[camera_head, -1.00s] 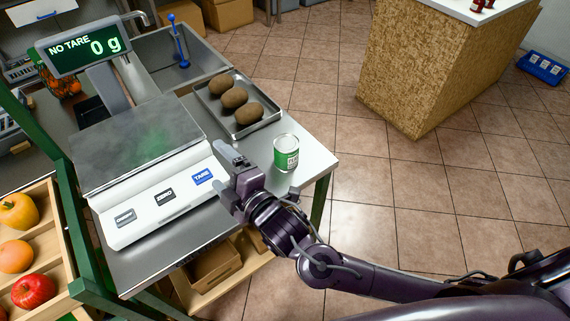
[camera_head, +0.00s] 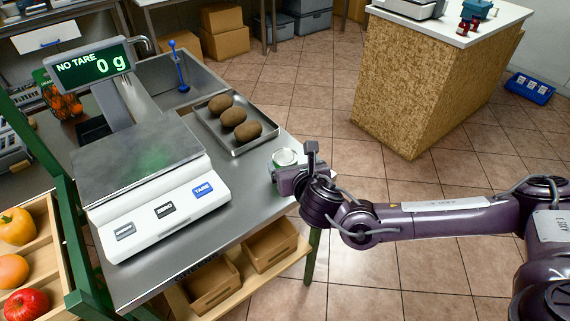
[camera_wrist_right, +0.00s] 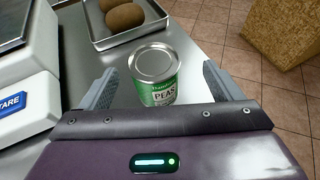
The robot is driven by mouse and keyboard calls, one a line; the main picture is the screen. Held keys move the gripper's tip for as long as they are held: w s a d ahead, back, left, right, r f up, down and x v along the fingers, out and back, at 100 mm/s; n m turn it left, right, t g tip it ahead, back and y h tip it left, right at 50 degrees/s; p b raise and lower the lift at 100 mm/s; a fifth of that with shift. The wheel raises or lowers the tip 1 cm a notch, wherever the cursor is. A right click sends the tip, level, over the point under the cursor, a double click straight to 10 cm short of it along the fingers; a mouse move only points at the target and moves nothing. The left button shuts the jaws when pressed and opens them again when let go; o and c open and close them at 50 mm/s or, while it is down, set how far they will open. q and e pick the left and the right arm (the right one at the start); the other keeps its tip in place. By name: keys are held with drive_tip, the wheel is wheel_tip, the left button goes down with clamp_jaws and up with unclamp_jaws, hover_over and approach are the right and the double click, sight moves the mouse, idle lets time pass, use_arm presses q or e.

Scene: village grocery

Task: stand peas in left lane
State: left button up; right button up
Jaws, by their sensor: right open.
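The green and white peas can (camera_wrist_right: 158,84) stands upright on the metal table in the right wrist view, its label reading PEAS. In the head view only its top (camera_head: 285,157) shows above my gripper. My right gripper (camera_wrist_right: 155,85) is open, with one finger on each side of the can; gaps show between the fingers and the can. In the head view my right gripper (camera_head: 290,172) hides most of the can. My left gripper is not in view. I see no marked lanes.
A scale (camera_head: 165,215) reading 0 g stands left of the can. A metal tray (camera_head: 262,142) with potatoes lies behind it. A wooden-sided counter (camera_head: 410,90) stands at the back right. Crates (camera_head: 268,244) sit below the table.

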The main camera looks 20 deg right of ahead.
sight(286, 156)
drive_tip(key=shift+w+a+p, duration=0.15)
drive_tip(key=shift+w+p, duration=0.15)
drive_tip(key=shift+w, duration=0.15)
drive_tip(key=x, duration=0.1)
drive_tip(key=p+x, duration=0.1)
drive_tip(key=x, duration=0.1)
drive_tip(key=shift+w+a, duration=0.15)
drive_tip(key=shift+a, duration=0.1)
drive_tip(key=shift+w+f, duration=0.25)
drive_tip(key=shift+w, duration=0.15)
drive_tip(key=c, duration=1.3)
